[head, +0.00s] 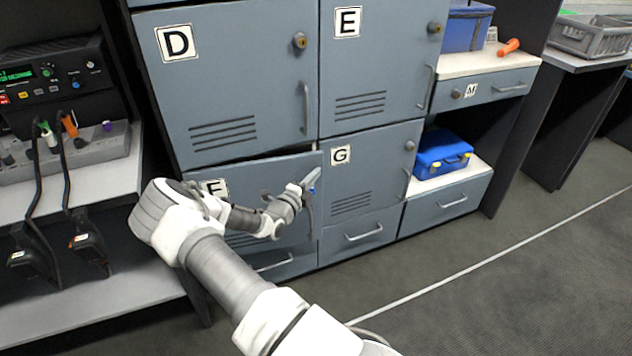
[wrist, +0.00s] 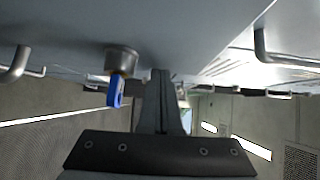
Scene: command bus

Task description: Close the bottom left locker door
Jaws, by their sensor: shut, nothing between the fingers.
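The bottom left locker door, marked F (head: 245,176), stands slightly ajar, with a dark gap along its top edge. My arm hides much of its lower part. My gripper (head: 312,181) is shut and empty, at the right side of this door near its handle. In the wrist view, the shut fingers (wrist: 160,78) point at the grey door surface (wrist: 190,48), close to it; I cannot tell whether they touch. A round lock with a blue key (wrist: 115,90) is just left of the fingers there.
Locker doors D (head: 235,80), E (head: 375,60) and G (head: 365,180) look shut around door F. A desk with a radio unit (head: 55,80) and hanging handsets is at the left. A blue case (head: 442,155) sits at the right. Open floor (head: 520,270) lies at the lower right.

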